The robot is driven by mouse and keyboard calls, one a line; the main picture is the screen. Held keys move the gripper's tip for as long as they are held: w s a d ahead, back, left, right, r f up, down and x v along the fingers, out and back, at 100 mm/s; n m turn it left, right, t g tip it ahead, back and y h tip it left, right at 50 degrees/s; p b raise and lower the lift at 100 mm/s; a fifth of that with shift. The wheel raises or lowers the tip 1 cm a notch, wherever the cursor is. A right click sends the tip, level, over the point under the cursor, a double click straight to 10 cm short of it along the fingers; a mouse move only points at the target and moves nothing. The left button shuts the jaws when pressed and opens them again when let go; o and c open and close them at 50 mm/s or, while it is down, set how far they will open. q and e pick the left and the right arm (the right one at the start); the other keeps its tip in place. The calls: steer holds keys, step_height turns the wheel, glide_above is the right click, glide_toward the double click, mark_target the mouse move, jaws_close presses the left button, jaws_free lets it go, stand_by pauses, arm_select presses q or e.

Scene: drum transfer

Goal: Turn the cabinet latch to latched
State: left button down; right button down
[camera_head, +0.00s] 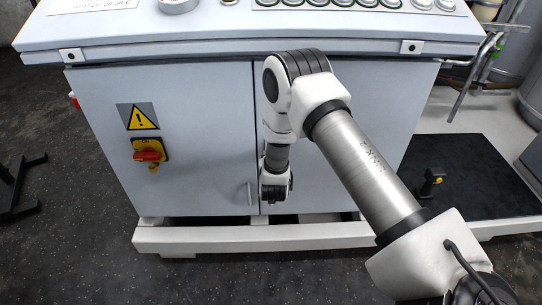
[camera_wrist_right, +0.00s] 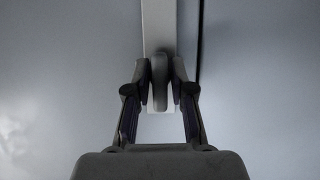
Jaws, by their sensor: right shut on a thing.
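The cabinet (camera_head: 190,120) is pale grey with two doors and a vertical seam between them. In the right wrist view, the latch shows as a dark grey rounded lever (camera_wrist_right: 160,84) on a light upright plate (camera_wrist_right: 158,25), left of the dark seam. The lever looks upright, in line with the plate. My right gripper (camera_wrist_right: 160,77) has its fingers on either side of the lever and is shut on it. In the head view my right arm covers part of the right door, and its fingers are hidden. My left gripper is not in view.
A red and yellow switch (camera_head: 149,151) and a warning sign (camera_head: 138,116) are on the left door. The console top (camera_head: 240,42) overhangs the doors. A white plinth (camera_head: 260,238) runs along the bottom. A dark mat (camera_head: 470,180) lies at right. The floor at left is mostly clear.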

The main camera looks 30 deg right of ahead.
steer(key=c, duration=1.2)
jaws_free()
steer(key=shift+o, duration=0.2)
steer(key=v, duration=1.2)
